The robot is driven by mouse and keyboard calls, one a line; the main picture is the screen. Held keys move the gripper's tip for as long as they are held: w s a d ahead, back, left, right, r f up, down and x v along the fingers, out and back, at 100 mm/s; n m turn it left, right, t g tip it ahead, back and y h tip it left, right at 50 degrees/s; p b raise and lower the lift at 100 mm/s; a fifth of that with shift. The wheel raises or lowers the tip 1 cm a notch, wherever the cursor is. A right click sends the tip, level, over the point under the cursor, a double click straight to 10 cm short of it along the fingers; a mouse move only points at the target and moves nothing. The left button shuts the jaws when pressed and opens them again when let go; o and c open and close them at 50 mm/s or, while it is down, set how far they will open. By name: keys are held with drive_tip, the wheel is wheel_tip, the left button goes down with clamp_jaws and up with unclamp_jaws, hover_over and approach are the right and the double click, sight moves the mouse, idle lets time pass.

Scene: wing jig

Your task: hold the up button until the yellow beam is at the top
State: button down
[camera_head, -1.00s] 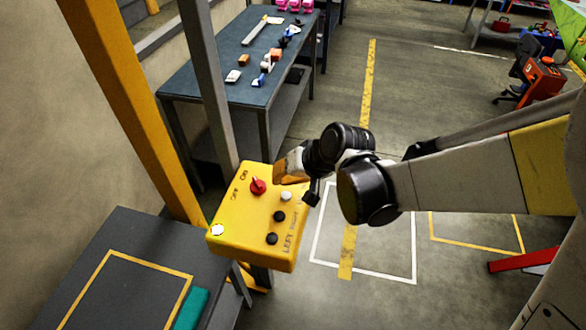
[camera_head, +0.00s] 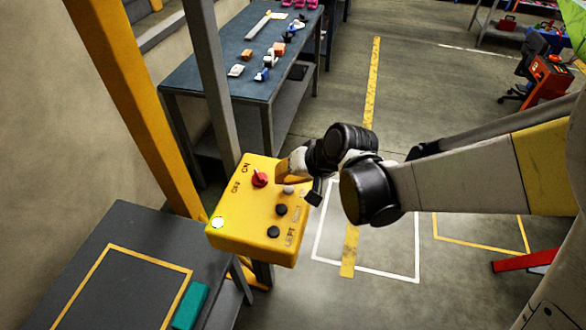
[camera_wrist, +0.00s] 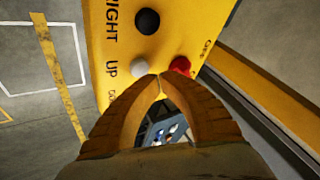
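The yellow control box (camera_head: 240,215) stands on a post in the head view. It carries a red knob (camera_head: 260,179), a white button (camera_head: 288,189), black buttons (camera_head: 281,210) and a lit lamp (camera_head: 217,222). In the wrist view the white button (camera_wrist: 140,67) is beside the word UP, and the red knob (camera_wrist: 180,66) is to its right. My gripper (camera_wrist: 160,78) is shut and empty, its fingertips together just below and between these two. I cannot tell whether it touches the box. The DOWN button is hidden. I cannot identify the moving yellow beam.
A slanting yellow post (camera_head: 135,105) and a grey post (camera_head: 208,80) stand behind the box. A dark table (camera_head: 60,290) with a teal block (camera_head: 190,306) is at lower left. A workbench (camera_head: 215,80) with small parts is behind.

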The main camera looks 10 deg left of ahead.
idle(0.7)
drive_tip(key=shift+f+b, duration=0.45)
drive_tip(key=shift+b, duration=0.05)
drive_tip(key=shift+f+b, duration=0.45)
idle(0.4)
drive_tip(key=shift+r, duration=0.15)
idle(5.5)
drive_tip(key=shift+r+p, duration=0.7)
drive_tip(key=shift+r, duration=0.05)
